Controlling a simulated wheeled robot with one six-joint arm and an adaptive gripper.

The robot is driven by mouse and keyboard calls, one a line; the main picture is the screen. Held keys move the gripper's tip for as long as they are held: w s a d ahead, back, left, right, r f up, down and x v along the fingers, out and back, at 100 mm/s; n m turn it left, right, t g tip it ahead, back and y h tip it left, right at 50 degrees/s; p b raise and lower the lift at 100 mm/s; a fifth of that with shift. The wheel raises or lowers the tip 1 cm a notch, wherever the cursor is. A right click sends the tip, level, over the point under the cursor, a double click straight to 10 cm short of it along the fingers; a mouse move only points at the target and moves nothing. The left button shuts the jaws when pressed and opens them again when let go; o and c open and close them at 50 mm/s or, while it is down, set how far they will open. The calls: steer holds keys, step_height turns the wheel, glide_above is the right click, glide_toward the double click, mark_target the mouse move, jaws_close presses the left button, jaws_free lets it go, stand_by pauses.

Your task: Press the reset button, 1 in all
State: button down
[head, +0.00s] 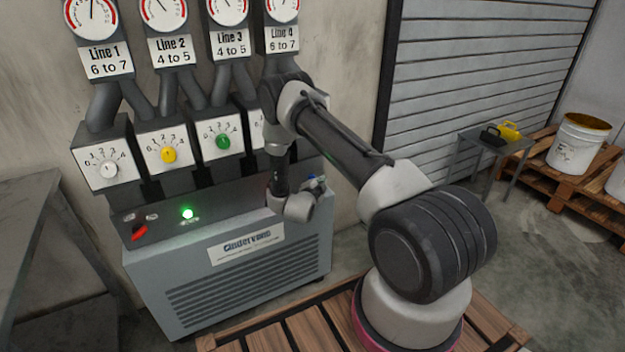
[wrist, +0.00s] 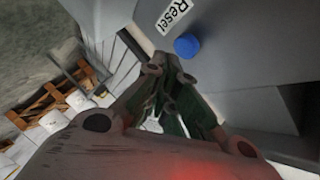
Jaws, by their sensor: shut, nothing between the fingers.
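The blue round reset button (wrist: 187,46) sits on a grey panel in the wrist view, beside a white label (wrist: 173,15) that reads "Reset". My gripper (wrist: 160,66) is shut and empty. In the wrist view its fingertips are just to the left of and below the button, with a small gap between them in the picture. I cannot tell whether they touch the panel. In the head view my arm's end is at the right end of the grey machine (head: 190,265), and my arm hides much of that area.
The machine carries several dials with knobs and gauges, a lit green lamp (head: 188,213) and a red switch (head: 139,232). A metal table (head: 30,215) stands at left. A small table (head: 500,150) with yellow and black items and pallets with a white bucket (head: 577,145) stand at right.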

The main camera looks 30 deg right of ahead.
steer(key=shift+w, duration=0.15)
stand_by(0.7)
steer(key=shift+w, duration=0.25)
steer(key=shift+w, duration=0.4)
stand_by(0.6)
stand_by(0.3)
steer(key=shift+s, duration=0.8)
steer(key=shift+s, duration=0.1)
steer(key=s, duration=0.4)
steer(key=shift+s, duration=0.4)
stand_by(0.4)
